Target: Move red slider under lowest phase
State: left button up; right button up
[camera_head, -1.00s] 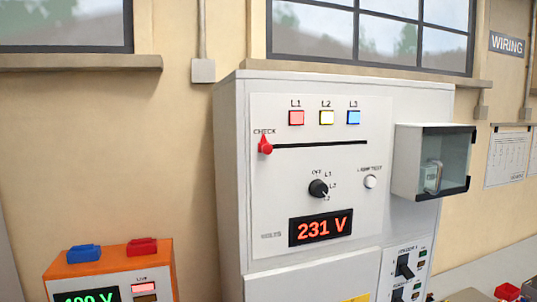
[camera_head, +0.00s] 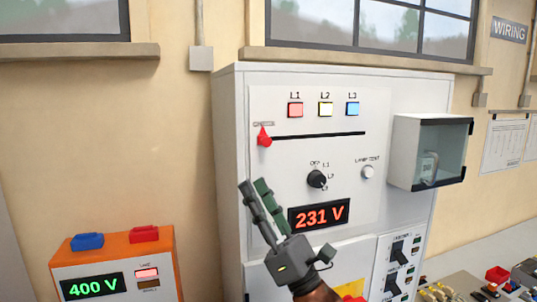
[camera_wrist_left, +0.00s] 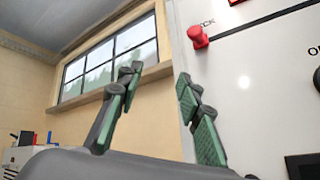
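The red slider (camera_head: 264,137) sits at the left end of a black horizontal slot (camera_head: 318,135) on the grey cabinet's panel, below a blurred label. Above the slot are the L1 red lamp (camera_head: 295,110), L2 pale yellow lamp (camera_head: 325,109) and L3 blue lamp (camera_head: 352,109). A display (camera_head: 318,215) reads 231 V. My left gripper (camera_head: 252,184) is open and empty, below and slightly left of the slider in the head view. In the left wrist view the slider (camera_wrist_left: 198,36) is above and right of the spread fingers (camera_wrist_left: 160,74). My right gripper is out of view.
A selector knob (camera_head: 316,179) and a lamp test button (camera_head: 367,172) are on the same panel. A clear-fronted box (camera_head: 432,152) juts out at the right. An orange unit (camera_head: 113,242) reading 400 V stands at the lower left. Switches (camera_head: 397,252) are at the lower right.

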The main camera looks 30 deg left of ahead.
aim_at(268, 142)
pick_arm(q)
jog(key=w+d+r+m+t+h, duration=0.1)
jog(key=d+r+t+h, duration=0.4)
jog(key=r+t+h, duration=0.4)
jog(key=shift+g+h, duration=0.4)
jog(key=w+a+p, duration=0.1)
jog(key=w+a, duration=0.1)
jog(key=w+a+p, duration=0.1)
jog(key=a+p, duration=0.1)
jog(key=shift+w+a+f, duration=0.1)
jog(key=shift+w+a, duration=0.6)
jog(key=shift+w, duration=0.05)
grip_shut()
